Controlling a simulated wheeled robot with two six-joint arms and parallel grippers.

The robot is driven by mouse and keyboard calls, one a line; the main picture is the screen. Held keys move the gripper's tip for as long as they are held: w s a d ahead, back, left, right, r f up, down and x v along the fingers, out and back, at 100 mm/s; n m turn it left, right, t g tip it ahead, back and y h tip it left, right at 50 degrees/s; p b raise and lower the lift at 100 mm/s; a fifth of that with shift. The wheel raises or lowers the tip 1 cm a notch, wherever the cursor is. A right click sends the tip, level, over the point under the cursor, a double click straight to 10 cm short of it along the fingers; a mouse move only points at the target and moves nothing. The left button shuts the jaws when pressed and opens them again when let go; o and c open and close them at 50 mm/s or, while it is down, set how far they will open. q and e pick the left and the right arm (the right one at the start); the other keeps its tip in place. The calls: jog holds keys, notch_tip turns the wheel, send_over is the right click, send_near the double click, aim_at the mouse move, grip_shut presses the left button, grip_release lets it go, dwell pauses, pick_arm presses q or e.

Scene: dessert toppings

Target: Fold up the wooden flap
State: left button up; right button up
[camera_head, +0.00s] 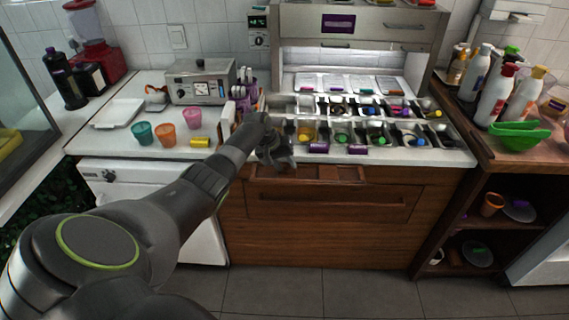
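The wooden flap (330,174) is a brown panel at the front edge of the counter, below the topping bins and above the wooden drawer front. It appears to hang lowered, with its top face partly showing. My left gripper (276,163) is at the counter's front edge, over the left end of the flap, and hides part of it. The gripper is dark and small here; I cannot tell whether its fingers are apart or touch the flap. My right gripper is not in view.
Topping bins (372,108) with several scoops fill the counter behind the flap. Teal (142,132), orange (166,134) and pink (192,119) cups stand to the left. Squeeze bottles (499,97) and a green bowl (520,135) stand at right. The floor in front is clear.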

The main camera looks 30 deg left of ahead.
pick_arm(q)
jog(key=shift+o, duration=0.4)
jog(key=shift+s+a+r, duration=0.2)
jog(key=shift+r, duration=0.35)
jog(key=v, duration=1.6)
jog(key=shift+r, duration=0.15)
jog(key=shift+d, duration=0.1)
